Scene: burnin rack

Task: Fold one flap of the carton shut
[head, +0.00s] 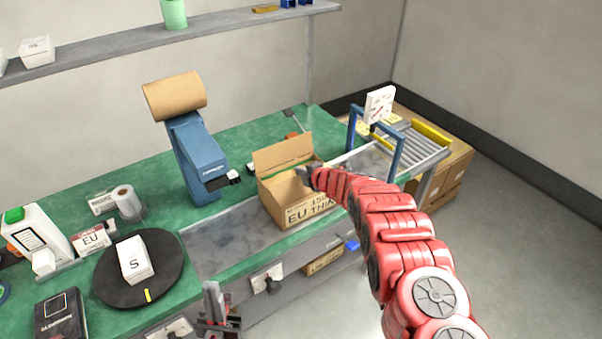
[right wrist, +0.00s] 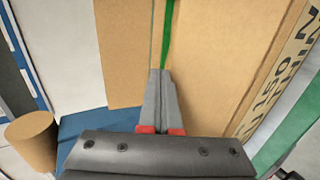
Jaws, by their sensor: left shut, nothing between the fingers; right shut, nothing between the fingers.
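The brown carton (head: 285,200) stands on the bench's grey strip with dark printing on its front. One flap (head: 283,154) stands raised along its far side, and the top looks at least partly open. My right gripper (head: 304,172) is shut and empty at the top of the carton, near its right side. In the right wrist view its closed fingertips (right wrist: 160,76) are over the cardboard (right wrist: 210,75), beside a green strip; I cannot tell whether they touch. My left gripper (head: 213,292) is shut and empty near the bench's front edge, away from the carton.
A blue dispenser (head: 192,150) with a brown roll stands left of the carton. A blue frame (head: 398,155) and a roller conveyor (head: 415,140) are to the right. A black turntable (head: 110,285) holds a white box marked S (head: 135,260).

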